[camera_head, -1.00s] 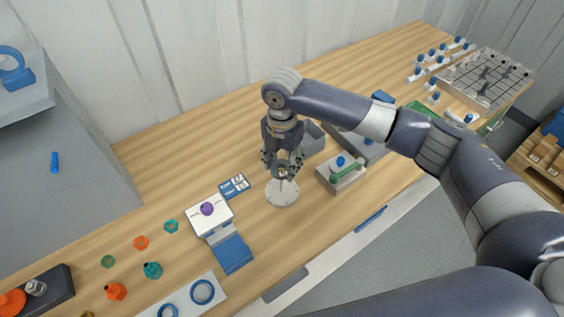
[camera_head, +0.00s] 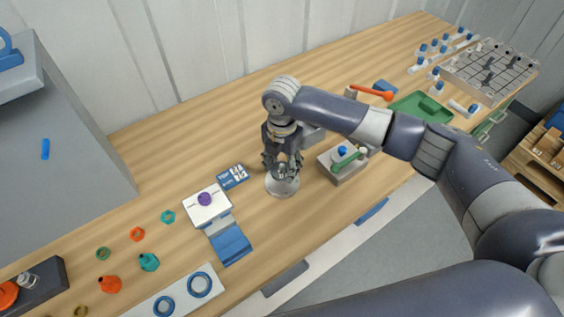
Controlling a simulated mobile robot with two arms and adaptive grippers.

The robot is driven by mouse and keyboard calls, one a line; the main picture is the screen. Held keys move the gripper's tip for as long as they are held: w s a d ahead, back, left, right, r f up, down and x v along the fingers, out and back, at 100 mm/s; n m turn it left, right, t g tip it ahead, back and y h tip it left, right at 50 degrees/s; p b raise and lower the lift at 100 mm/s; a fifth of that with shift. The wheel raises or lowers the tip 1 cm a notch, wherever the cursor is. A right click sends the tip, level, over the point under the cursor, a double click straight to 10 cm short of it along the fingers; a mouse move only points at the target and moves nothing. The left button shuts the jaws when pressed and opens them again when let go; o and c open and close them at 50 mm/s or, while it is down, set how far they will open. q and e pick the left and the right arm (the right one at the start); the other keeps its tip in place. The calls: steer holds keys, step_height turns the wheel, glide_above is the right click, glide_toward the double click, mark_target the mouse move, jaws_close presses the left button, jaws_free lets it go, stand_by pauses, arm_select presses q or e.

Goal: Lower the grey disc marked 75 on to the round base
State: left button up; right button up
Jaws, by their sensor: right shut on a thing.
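My right gripper (camera_head: 282,168) points straight down over the round base (camera_head: 281,190), a pale grey disc-shaped piece lying on the wooden table. Its fingers are shut on a small piece, and the fingertips are very close to the base's top. The grey disc is mostly hidden by the fingers. I cannot read a 75 mark or tell whether the disc touches the base. My left gripper is not in view.
A white block with a purple knob (camera_head: 204,199) and a blue pad (camera_head: 230,245) stand left of the base. A blue-and-white card (camera_head: 232,177) lies behind left. The table's front edge is near.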

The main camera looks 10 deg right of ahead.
steer(key=o, duration=1.1)
step_height(320, 180, up, 12)
stand_by(0.5)
